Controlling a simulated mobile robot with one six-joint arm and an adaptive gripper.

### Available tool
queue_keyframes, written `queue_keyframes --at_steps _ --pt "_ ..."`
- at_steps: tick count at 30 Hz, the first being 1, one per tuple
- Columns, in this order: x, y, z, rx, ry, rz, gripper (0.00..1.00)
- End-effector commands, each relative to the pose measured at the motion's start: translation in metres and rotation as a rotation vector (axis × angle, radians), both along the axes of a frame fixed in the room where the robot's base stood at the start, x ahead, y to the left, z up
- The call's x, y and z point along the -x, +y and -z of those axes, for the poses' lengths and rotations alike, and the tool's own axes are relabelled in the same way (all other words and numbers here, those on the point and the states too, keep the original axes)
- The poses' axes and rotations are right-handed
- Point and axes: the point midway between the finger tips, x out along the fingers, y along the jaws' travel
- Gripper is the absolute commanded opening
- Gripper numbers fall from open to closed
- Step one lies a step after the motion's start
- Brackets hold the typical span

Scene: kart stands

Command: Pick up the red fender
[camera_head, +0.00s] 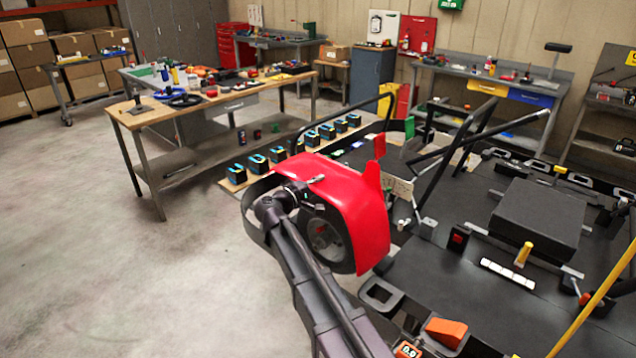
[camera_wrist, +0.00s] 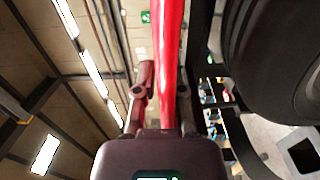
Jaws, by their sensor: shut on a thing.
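The red fender (camera_head: 346,199) is a curved red panel at the middle of the head view, arching over a dark wheel (camera_head: 326,240). My gripper (camera_head: 306,187) is at the fender's left side, with its fingers partly hidden there. In the wrist view the fender (camera_wrist: 169,55) shows edge-on as a red strip running between the two fingers of my gripper (camera_wrist: 168,95). The gripper is shut on this edge. The wheel (camera_wrist: 275,60) is close by on the right of the wrist view. Whether the fender still touches its mount cannot be told.
The black kart frame (camera_head: 470,280) fills the right side, with raised bars and an orange block (camera_head: 446,332) on it. A wooden-topped workbench (camera_head: 205,100) with tools stands behind on the left. Several black boxes (camera_head: 277,155) line a low board. The floor at left is clear.

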Motion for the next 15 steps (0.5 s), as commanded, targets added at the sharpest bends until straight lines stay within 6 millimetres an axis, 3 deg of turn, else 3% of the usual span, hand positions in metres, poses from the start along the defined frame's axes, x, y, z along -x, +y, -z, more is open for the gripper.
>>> queue_keyframes --at_steps 1,3,15 --pt "0.019 -0.005 -0.001 0.001 0.0 0.0 0.0" --pt "0.036 -0.008 -0.002 0.001 0.0 0.0 0.0" --pt "0.119 -0.021 -0.01 0.001 0.0 -0.001 0.0"
